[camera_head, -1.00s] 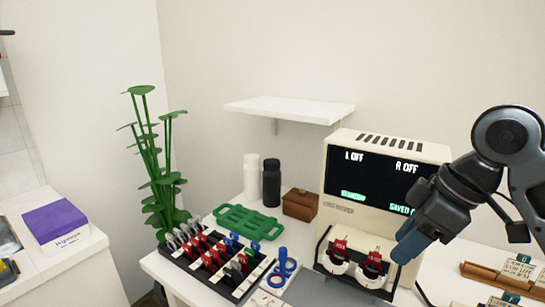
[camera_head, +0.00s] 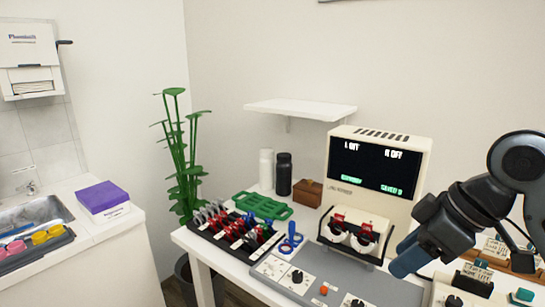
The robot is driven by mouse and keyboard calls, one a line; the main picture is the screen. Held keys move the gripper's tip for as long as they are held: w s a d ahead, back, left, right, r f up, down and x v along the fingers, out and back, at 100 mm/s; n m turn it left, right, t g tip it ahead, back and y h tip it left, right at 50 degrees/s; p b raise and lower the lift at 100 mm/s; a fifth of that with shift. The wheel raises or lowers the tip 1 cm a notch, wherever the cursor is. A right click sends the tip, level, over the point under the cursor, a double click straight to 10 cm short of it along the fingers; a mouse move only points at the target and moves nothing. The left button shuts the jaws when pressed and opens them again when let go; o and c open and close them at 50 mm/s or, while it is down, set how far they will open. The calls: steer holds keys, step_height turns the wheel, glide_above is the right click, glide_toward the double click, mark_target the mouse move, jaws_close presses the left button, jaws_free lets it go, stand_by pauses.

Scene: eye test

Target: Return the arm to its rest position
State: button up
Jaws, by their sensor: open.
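My gripper (camera_head: 408,254) is at the right of the head view, at the end of my dark grey arm, with blue fingers pointing down and to the left. It is open, and I see nothing between the fingers. It hangs in front of the right side of a cream machine (camera_head: 421,160) whose dark screen shows off readings. The machine's lower right part is hidden behind my gripper and arm.
A grey control panel (camera_head: 345,285) lies in front of the machine. A black tray (camera_head: 222,243) of red, blue and grey pieces, a green rack (camera_head: 263,206), bottles and a brown box (camera_head: 307,192) stand left. A white shelf (camera_head: 300,109) juts from the wall. A sink counter is far left.

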steer(key=s+a+f+m+t+y, duration=0.1)
steer(key=a+f+m+t+y, duration=0.1)
steer(key=a+f+m+t, duration=0.35)
steer(key=s+a+f+m+t+y, duration=0.2)
steer(key=a, duration=0.6)
steer(key=s+d+f+m+t+h, duration=0.1)
steer(key=s+d+f+m+h, duration=0.15)
steer(key=s, duration=0.45)
steer(key=s+d+f+m+t+h, duration=0.1)
steer(key=s+d+f+m+h, duration=0.1)
steer(key=s+f, duration=0.35)
steer(key=s+d+f+m+t+h, duration=0.1)
steer(key=s+d+m+h, duration=0.15)
steer(key=s, duration=0.55)
steer(key=s+d+r+n, duration=0.2)
steer(key=s+d+r, duration=0.1)
steer(key=s, duration=0.4)
steer(key=s+d+r+n+t+h, duration=0.1)
steer(key=s+d+r+n, duration=0.1)
steer(key=s, duration=0.6)
steer(key=shift+s+d+r+h, duration=0.3)
steer(key=shift+d+r, duration=0.1)
steer(key=shift+d, duration=0.35)
